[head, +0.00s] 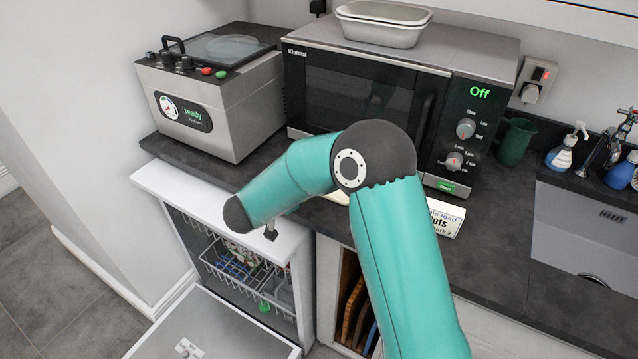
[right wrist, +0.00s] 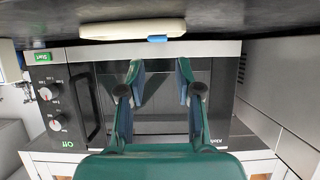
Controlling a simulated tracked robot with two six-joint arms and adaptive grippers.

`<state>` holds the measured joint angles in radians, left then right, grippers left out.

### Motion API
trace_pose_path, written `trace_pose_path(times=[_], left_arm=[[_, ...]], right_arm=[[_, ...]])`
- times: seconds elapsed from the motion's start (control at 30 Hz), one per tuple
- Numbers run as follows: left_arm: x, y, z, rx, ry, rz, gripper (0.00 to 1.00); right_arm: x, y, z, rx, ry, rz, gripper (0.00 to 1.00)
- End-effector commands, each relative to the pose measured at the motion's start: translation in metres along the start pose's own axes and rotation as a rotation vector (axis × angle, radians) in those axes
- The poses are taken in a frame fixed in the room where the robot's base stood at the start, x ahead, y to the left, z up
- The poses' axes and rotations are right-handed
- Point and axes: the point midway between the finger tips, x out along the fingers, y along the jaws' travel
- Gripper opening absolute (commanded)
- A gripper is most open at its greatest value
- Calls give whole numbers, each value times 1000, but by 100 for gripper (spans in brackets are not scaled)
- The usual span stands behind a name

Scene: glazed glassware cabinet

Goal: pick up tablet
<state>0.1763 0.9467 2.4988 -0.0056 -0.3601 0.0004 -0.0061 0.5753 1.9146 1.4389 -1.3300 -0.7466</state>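In the right wrist view, which is upside down, a small blue block (right wrist: 157,39), likely the tablet, rests on a white rounded dish (right wrist: 120,30) on the dark counter. In the head view my right arm hides most of this dish; a pale edge of it (head: 338,197) shows in front of the microwave. The blue block is hidden there. My right gripper (right wrist: 159,66) has its two fingers apart with nothing between them, facing the microwave front. The dish and block lie beyond the fingertips, apart from them. In the head view only a dark bit of that gripper (head: 270,233) shows. My left gripper is not in view.
A microwave (head: 360,95) and a grey machine marked "ready" (head: 215,110) stand on the counter. A lettered card (head: 447,218) stands right of my arm. An open dishwasher (head: 285,235) with a wire rack is below, its door (head: 215,330) lowered. A sink is at right.

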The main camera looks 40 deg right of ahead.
Motion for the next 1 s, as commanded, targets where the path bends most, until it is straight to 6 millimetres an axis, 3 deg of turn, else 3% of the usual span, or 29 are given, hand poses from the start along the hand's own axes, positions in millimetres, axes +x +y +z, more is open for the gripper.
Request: trace_pose_path(times=[0.1, 0.37, 0.63, 0.93, 1.0], left_arm=[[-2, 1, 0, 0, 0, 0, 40], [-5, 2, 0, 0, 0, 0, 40], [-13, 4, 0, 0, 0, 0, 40], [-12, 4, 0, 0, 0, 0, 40], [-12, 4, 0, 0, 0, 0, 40]], right_arm=[[15, 2, -1, 1, 0, 3, 34], [32, 3, 1, 0, 0, 6, 34], [68, 4, 6, 1, -1, 5, 34], [73, 4, 7, 2, 0, 3, 34], [73, 4, 7, 2, 0, 3, 23]])
